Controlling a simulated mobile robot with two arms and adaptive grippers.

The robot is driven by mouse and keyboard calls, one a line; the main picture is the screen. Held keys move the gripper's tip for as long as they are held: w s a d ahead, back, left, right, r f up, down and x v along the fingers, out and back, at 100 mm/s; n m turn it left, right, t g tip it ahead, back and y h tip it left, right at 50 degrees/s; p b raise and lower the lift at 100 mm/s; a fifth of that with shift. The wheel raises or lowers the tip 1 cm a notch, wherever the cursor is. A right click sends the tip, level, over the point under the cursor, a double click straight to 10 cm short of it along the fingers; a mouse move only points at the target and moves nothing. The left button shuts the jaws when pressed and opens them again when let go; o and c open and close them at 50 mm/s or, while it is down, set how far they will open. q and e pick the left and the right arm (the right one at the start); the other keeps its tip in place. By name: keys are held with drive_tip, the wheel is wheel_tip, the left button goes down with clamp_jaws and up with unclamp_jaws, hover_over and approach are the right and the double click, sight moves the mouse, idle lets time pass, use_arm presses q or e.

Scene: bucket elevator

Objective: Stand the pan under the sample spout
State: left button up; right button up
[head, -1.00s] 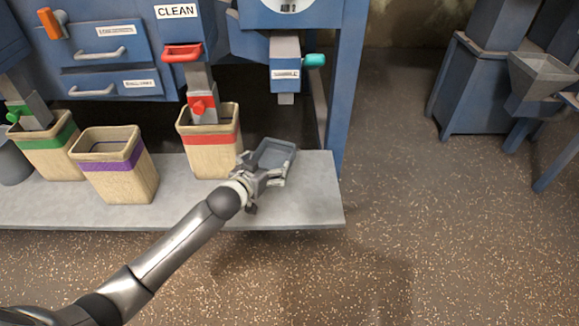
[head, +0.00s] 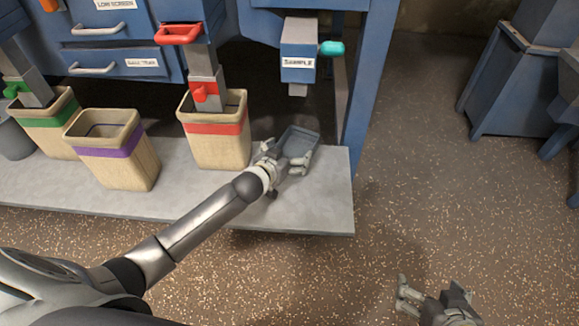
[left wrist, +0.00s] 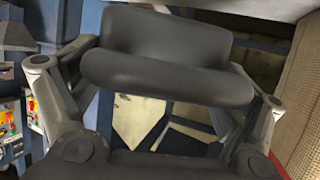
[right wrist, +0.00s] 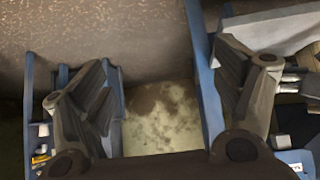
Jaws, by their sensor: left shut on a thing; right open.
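The pan (head: 300,143) is a small grey-blue rectangular tray. In the head view it is low, over or on the grey ledge (head: 310,205), in front of and below the sample spout (head: 298,90); I cannot tell whether it touches the ledge. My left gripper (head: 284,160) is shut on the pan's near edge. In the left wrist view the dark pan (left wrist: 165,60) fills the space between the fingers. The spout hangs from a blue box labelled SAMPLE, with a teal handle (head: 332,48). My right gripper (head: 428,298) is open and empty over the floor; its spread fingers show in the right wrist view (right wrist: 165,100).
A red-banded bin (head: 215,150) stands just left of my left gripper under a red-handled chute. Purple-banded (head: 115,165) and green-banded (head: 50,135) bins stand further left. A blue machine leg (head: 367,100) rises right of the spout.

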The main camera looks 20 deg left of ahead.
sight(292, 154)
use_arm(q)
drive_tip(key=shift+f, duration=0.8)
wheel_tip(292, 154, down, 3)
drive_tip(key=shift+f+b, duration=0.1)
drive_tip(key=shift+b, duration=0.9)
drive_tip(key=shift+f, duration=0.1)
use_arm(e)
drive_tip(key=w+a+r+t+y, duration=0.1)
drive_tip(key=w+a+r+t, duration=0.2)
drive_tip(key=w+r+t, duration=0.3)
drive_tip(key=shift+w+r+y, duration=0.3)
drive_tip(key=shift+w+r, duration=0.05)
drive_tip(key=shift+r, duration=0.9)
use_arm(q)
drive_tip(key=shift+f, duration=0.15)
drive_tip(key=o, duration=0.7)
drive_tip(key=shift+o, duration=0.2)
use_arm(e)
drive_tip(key=shift+w+r+t, duration=0.1)
drive_tip(key=shift+r+t, duration=0.2)
drive_tip(key=shift+f, duration=0.1)
